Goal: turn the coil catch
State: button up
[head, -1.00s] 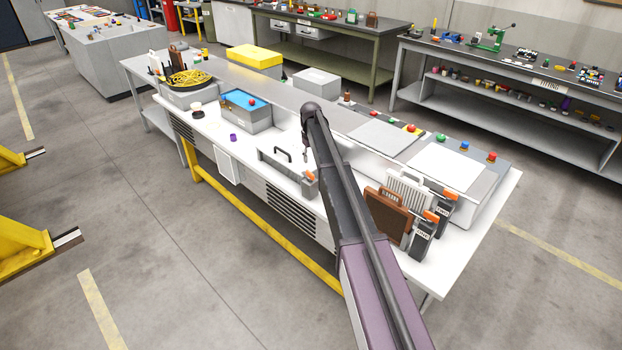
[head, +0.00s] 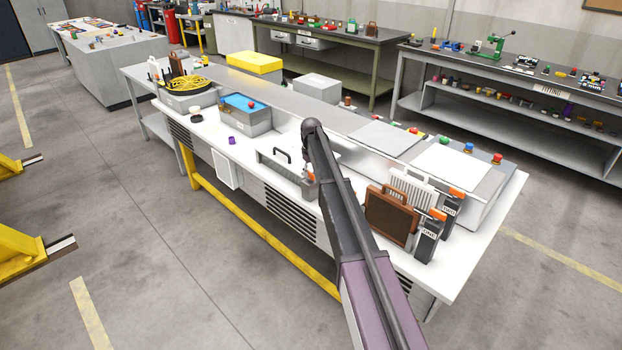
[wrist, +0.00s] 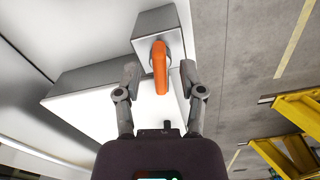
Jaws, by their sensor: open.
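An orange lever-like catch (wrist: 160,68) sits on the end of a grey metal block (wrist: 150,22) in the wrist view. The lever points toward my gripper. My gripper (wrist: 160,76) is open, with one finger on each side of the lever and a gap on both sides. I cannot tell whether the fingertips are level with it in depth. In the head view the orange catch (head: 311,177) shows small at the right end of the grey unit with a black handle (head: 283,156) on the white bench. My gripper is mostly hidden there behind my arm.
Two more orange levers (head: 457,193) top dark labelled blocks at the bench's right, near a brown ribbed case (head: 390,214) and a white ribbed panel (head: 410,188). A blue-topped box (head: 245,114) stands to the left. Yellow stands (wrist: 292,112) rise from the floor.

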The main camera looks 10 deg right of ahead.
jog(key=shift+f, duration=0.45)
grip_shut()
